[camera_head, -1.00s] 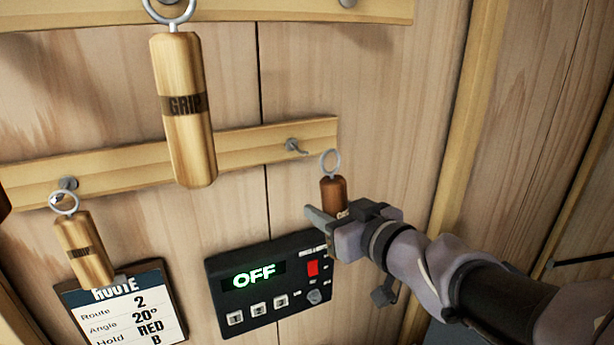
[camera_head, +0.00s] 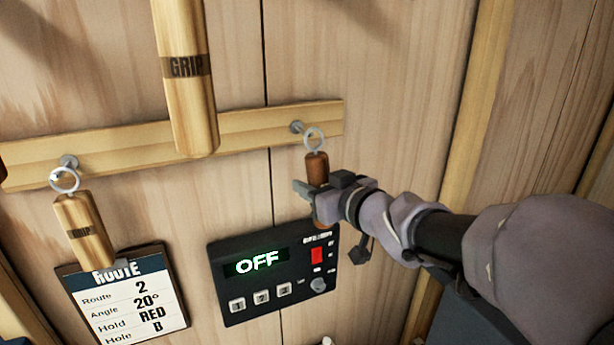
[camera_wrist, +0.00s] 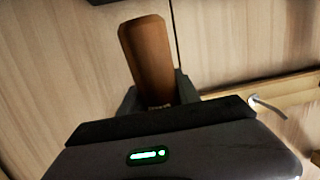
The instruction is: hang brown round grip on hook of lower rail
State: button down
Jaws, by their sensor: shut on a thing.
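The brown round grip (camera_head: 317,168) is upright in my gripper (camera_head: 312,190), with its metal ring (camera_head: 313,139) on top. My gripper is shut on the grip's body. The lower rail (camera_head: 240,128) runs across the wall, and its right hook (camera_head: 297,127) is just left of and slightly above the ring in the picture. I cannot tell whether ring and hook touch. In the wrist view the brown grip (camera_wrist: 150,60) sits between the fingers, and the hook (camera_wrist: 268,106) shows right of them beside the rail (camera_wrist: 225,106).
A pale grip (camera_head: 83,228) hangs from the lower rail's left hook (camera_head: 68,162). A larger pale grip (camera_head: 187,75) hangs in front of the rail. A black control panel (camera_head: 270,275) reading OFF and a route board (camera_head: 125,300) are below.

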jog(key=shift+x, duration=1.15)
jog(key=shift+w+a+f, duration=0.15)
jog(key=shift+w+f, duration=0.15)
jog(key=shift+w, duration=0.3)
jog(key=c, duration=0.8)
grip_release()
